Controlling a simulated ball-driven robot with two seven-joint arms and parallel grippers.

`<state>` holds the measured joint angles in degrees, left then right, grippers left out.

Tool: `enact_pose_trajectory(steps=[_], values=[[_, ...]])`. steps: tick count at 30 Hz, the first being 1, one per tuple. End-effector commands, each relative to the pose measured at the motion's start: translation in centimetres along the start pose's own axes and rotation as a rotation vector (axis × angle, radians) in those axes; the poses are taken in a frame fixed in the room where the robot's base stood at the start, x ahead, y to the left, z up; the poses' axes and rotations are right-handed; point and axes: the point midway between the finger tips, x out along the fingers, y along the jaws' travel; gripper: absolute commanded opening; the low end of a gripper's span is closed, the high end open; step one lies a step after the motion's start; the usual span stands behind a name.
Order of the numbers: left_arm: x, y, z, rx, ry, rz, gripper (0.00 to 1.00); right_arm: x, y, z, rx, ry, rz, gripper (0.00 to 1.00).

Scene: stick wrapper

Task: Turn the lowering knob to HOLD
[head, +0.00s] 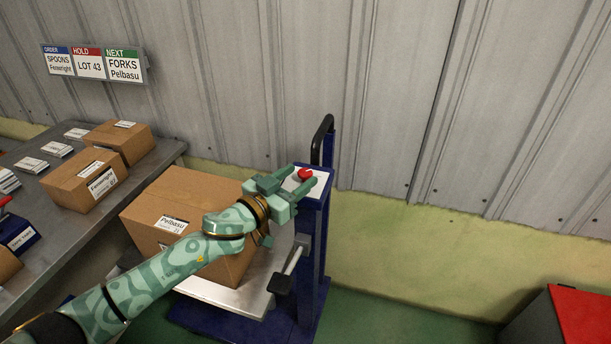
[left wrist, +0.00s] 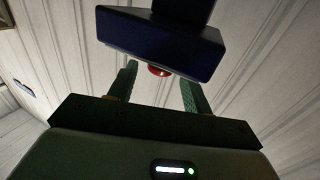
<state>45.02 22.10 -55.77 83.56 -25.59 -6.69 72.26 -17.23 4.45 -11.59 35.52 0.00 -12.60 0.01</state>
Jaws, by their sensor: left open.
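The red knob (head: 305,174) sits on a white-topped plate on the blue lift's control box (head: 322,186). My left gripper (head: 291,190) is at the box, its fingers open and close to the knob. In the left wrist view the red knob (left wrist: 158,71) shows under the edge of the dark blue box (left wrist: 160,45), between the two open fingers of my gripper (left wrist: 158,82). The fingers appear apart from the knob on both sides. The knob's markings and setting are too small to read. My right gripper is not in view.
A large cardboard box (head: 185,200) labelled Pelbasu stands on the lift's pale platform (head: 225,296), beside my arm. A black-ended lever (head: 281,284) juts out below. A grey table (head: 75,235) with boxes is at left. A sign (head: 95,63) hangs on the wall. A red-topped bin (head: 585,315) stands at right.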

Motion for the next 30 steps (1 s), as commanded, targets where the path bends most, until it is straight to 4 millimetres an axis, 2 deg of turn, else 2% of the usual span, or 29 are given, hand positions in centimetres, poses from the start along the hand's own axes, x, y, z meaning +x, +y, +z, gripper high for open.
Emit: enact_pose_trajectory(steps=[3, 6, 16, 17, 21, 30], values=[[1.9, 0.0, 0.3, 0.000, 0.000, 0.000, 0.50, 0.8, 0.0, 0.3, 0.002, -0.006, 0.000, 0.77], [2.8, 0.0, 0.1, 0.000, 0.000, 0.000, 0.50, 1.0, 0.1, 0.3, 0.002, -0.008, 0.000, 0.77], [3.3, 0.0, 0.0, 0.000, 0.000, 0.000, 0.50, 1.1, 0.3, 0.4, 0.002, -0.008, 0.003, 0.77], [3.3, 0.0, 0.0, 0.000, 0.000, 0.000, 0.47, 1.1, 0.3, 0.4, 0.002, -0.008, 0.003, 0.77], [3.3, 0.0, 0.0, 0.000, 0.000, 0.000, 0.08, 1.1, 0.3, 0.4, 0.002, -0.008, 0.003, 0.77], [3.3, 0.1, -0.1, -0.002, 0.000, -0.024, 0.08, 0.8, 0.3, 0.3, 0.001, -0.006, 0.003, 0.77]])
